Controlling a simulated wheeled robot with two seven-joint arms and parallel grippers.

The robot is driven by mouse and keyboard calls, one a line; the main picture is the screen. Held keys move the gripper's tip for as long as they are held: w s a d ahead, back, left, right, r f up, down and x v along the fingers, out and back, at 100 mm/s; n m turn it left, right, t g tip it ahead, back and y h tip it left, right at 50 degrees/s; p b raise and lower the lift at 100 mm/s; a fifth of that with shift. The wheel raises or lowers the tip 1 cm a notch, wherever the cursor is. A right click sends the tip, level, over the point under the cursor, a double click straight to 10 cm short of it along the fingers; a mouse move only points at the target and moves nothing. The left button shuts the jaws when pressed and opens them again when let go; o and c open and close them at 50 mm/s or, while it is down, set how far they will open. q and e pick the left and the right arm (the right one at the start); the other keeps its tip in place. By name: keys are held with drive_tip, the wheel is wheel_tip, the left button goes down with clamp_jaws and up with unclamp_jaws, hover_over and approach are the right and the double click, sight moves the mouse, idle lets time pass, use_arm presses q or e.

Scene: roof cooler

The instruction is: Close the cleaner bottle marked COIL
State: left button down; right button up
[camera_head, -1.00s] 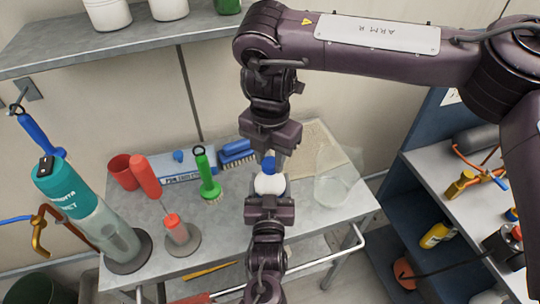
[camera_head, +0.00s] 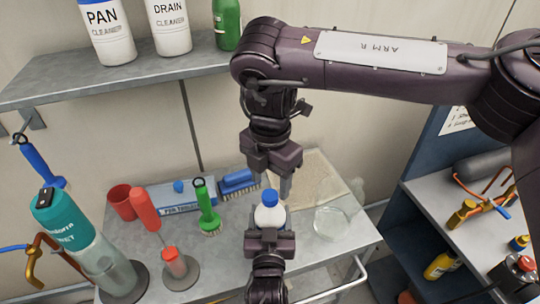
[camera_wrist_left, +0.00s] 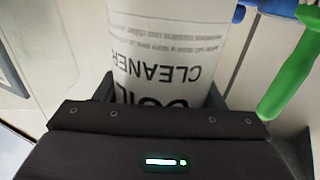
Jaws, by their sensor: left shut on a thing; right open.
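The white cleaner bottle (camera_head: 270,216) stands upright in my left gripper (camera_head: 269,236), over the bench. In the left wrist view the bottle (camera_wrist_left: 165,45) shows the word CLEANER and a partly hidden COIL, upside down, between the jaws. A blue cap (camera_head: 270,197) sits on the bottle's top; whether it is fully tight cannot be told. My right gripper (camera_head: 271,184) is open just above and behind the cap, its fingers pointing down, and seems clear of it.
The grey bench (camera_head: 225,262) also holds a green-handled brush (camera_head: 207,208), a blue brush (camera_head: 238,182), a red cup (camera_head: 122,201), a teal-topped cylinder (camera_head: 85,245) and a clear round dish (camera_head: 331,222). A shelf (camera_head: 130,78) with bottles is above left; a blue cabinet stands right.

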wheel_tip(320, 180, up, 9)
drive_tip(key=shift+f, duration=0.1)
use_arm(q)
drive_tip(key=shift+c, duration=1.3)
unclamp_jaws()
drive_tip(key=s+b, duration=0.1)
drive_tip(key=s, duration=0.6)
drive_tip(key=shift+s+b, duration=0.4)
use_arm(e)
drive_tip(key=shift+f, duration=0.85)
